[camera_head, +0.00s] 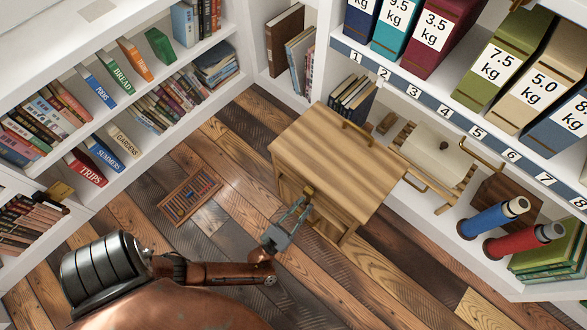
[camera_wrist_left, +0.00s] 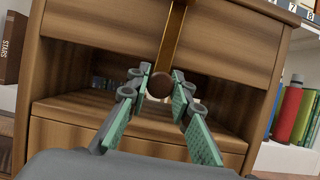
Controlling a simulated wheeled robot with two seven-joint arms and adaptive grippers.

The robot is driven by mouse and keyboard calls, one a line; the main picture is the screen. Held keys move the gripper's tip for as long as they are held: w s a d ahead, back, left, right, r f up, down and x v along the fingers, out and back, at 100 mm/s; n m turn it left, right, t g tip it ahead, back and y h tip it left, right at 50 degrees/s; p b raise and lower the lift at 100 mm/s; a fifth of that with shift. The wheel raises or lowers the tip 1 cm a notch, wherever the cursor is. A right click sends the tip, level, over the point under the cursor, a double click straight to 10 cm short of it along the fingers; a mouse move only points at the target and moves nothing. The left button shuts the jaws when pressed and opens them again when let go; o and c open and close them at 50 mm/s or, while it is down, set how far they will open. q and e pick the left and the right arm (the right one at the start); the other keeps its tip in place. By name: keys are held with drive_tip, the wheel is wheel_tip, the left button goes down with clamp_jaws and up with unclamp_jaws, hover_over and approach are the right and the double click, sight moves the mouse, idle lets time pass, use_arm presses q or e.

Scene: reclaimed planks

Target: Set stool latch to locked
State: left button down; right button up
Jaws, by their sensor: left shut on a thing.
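The wooden stool (camera_head: 335,160) stands on the plank floor, with a brass handle on its top. Its latch (camera_head: 308,191) is a brass piece on the side facing my left arm. In the left wrist view the latch is a brass bar (camera_wrist_left: 174,38) hanging down the front, with a round brown knob (camera_wrist_left: 160,86) at its lower end. My left gripper (camera_head: 298,208) is at the latch, its green-padded fingers on both sides of the knob and shut on it. The open recess of the stool shows behind the knob. I cannot tell from any marking which setting the latch has.
A reddish slatted rack (camera_head: 189,200) lies on the floor left of the stool. Bookshelves line the left. At right, numbered shelves hold weight-labelled binders, a pale box (camera_head: 436,156), and blue (camera_head: 493,217) and red (camera_head: 524,240) cylinders. Floor between rack and stool is clear.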

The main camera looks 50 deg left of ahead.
use_arm(q)
drive_tip(key=shift+w+d+n, duration=0.15)
drive_tip(key=shift+d+n, duration=0.15)
drive_tip(key=shift+d, duration=0.05)
drive_tip(key=c, duration=1.7)
unclamp_jaws()
drive_tip(key=shift+c, duration=0.2)
drive_tip(key=shift+a, duration=0.15)
drive_tip(key=shift+s+f, duration=0.1)
drive_tip(key=shift+s, duration=0.2)
drive_tip(key=v, duration=1.1)
drive_tip(key=shift+s, duration=0.25)
